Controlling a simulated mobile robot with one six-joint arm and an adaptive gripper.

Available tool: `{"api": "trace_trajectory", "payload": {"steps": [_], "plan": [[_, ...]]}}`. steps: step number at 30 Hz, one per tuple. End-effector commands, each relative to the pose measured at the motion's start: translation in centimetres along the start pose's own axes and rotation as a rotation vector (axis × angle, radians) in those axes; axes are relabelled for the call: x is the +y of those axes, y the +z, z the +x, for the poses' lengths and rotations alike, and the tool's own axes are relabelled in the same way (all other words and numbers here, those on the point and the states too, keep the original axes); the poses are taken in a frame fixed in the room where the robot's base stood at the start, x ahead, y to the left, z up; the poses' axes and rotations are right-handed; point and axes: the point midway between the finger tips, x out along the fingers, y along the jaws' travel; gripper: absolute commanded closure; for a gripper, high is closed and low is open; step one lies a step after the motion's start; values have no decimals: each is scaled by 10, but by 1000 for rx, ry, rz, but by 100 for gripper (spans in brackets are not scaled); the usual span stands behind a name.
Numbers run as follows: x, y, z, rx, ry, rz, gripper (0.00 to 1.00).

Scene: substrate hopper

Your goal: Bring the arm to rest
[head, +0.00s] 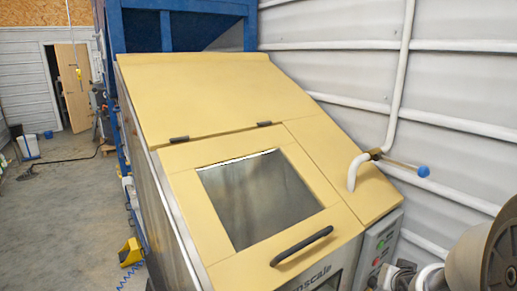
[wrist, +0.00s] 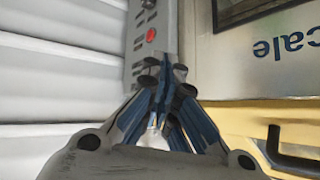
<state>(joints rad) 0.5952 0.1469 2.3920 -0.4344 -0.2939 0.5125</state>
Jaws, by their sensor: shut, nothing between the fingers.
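My gripper (wrist: 165,76) shows in the middle of the wrist view, its blue and dark fingers drawn together and empty. Behind its tips is a grey control panel (wrist: 140,45) with a red button (wrist: 150,35); I cannot tell how far apart they are. In the head view my arm enters at the lower right, close to the control panel (head: 376,246). The yellow hopper (head: 200,90) stands in the middle. Its windowed lid (head: 185,185) lies flat, with a black handle (head: 301,246) at its front edge. The handle also shows in the wrist view (wrist: 290,158), clear of my gripper.
A white ribbed wall (head: 470,95) runs along the right. A white pipe (head: 397,90) with a blue-ended valve lever (head: 423,171) comes down to the hopper. A blue frame (head: 180,30) stands behind. Open floor (head: 70,220) lies left, with a yellow object (head: 130,251).

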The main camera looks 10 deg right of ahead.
Motion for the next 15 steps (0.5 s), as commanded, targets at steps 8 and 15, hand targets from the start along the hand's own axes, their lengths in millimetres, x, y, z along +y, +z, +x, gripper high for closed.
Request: {"api": "trace_trajectory", "payload": {"steps": [8, 15], "plan": [[-77, 37, -127, -186, -6, -244, 100], [-107, 111, -234, -381, -130, -437, 100]]}}
